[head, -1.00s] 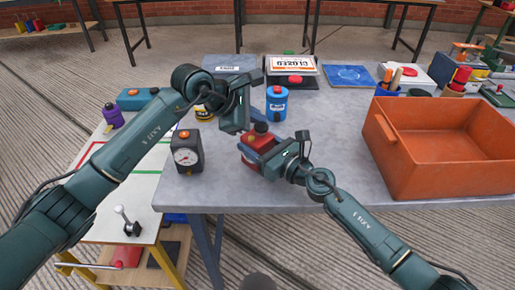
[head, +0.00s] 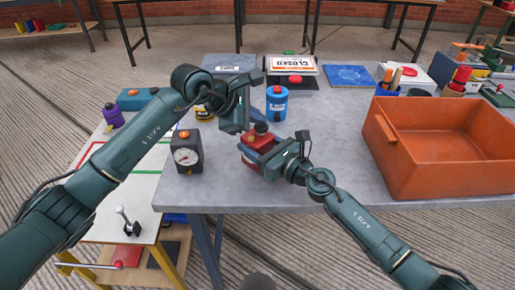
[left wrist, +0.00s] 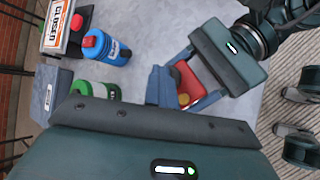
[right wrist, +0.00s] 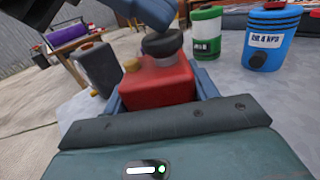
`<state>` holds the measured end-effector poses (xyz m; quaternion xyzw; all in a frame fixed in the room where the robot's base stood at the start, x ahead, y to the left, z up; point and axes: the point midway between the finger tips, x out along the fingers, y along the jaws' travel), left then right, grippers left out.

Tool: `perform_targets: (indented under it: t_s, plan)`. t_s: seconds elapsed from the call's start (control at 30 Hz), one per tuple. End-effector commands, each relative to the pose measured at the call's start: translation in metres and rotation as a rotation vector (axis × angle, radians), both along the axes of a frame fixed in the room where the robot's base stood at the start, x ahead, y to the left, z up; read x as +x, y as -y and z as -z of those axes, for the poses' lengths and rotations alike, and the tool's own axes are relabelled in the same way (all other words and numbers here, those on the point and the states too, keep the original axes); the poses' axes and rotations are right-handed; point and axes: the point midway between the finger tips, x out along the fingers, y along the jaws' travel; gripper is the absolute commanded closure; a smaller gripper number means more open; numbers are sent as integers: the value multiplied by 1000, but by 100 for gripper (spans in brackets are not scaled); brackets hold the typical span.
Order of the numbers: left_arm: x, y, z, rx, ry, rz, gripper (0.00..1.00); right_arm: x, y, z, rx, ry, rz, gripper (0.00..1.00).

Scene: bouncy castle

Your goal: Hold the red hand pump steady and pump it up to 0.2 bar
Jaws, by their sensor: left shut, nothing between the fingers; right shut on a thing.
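The red hand pump (head: 254,156) stands near the front edge of the grey table. It has a black knob (right wrist: 160,43) on top and a yellowish cap (right wrist: 131,64) beside it. My right gripper (head: 262,155) is shut around the pump's red body, which shows between its fingers in the right wrist view (right wrist: 158,88). My left gripper (head: 246,128) is shut and empty, with its fingertips (right wrist: 150,12) just above the black knob; I cannot tell whether they touch it. A dark box with a round white gauge (head: 187,156) stands left of the pump; its reading is too small to tell.
A blue canister (head: 277,104) stands behind the pump, and a green-and-white canister (right wrist: 206,32) also stands nearby. An orange crate (head: 450,180) fills the table's right side. A sign reading CLOSED (head: 292,66) stands at the back. Bare tabletop lies between pump and crate.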

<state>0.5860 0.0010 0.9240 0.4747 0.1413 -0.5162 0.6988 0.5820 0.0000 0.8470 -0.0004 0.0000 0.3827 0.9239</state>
Motion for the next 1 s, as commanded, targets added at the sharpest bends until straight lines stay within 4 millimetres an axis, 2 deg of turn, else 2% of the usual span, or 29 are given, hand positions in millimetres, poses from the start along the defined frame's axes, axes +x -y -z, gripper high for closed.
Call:
perform_targets:
  t_s: [0.03,0.3,0.63,1.0]
  plan:
    - [-2,-3,14,21,-25,-3,100,-1,-2,-3,3,7,-5,81]
    - [-2,-4,15,21,-25,-3,100,-1,-2,-3,4,8,-4,81]
    - [-4,-4,29,22,-25,-4,100,-1,-3,-4,4,9,-6,81]
    - [-3,-5,30,24,-24,-4,100,-1,-3,-4,4,9,-7,81]
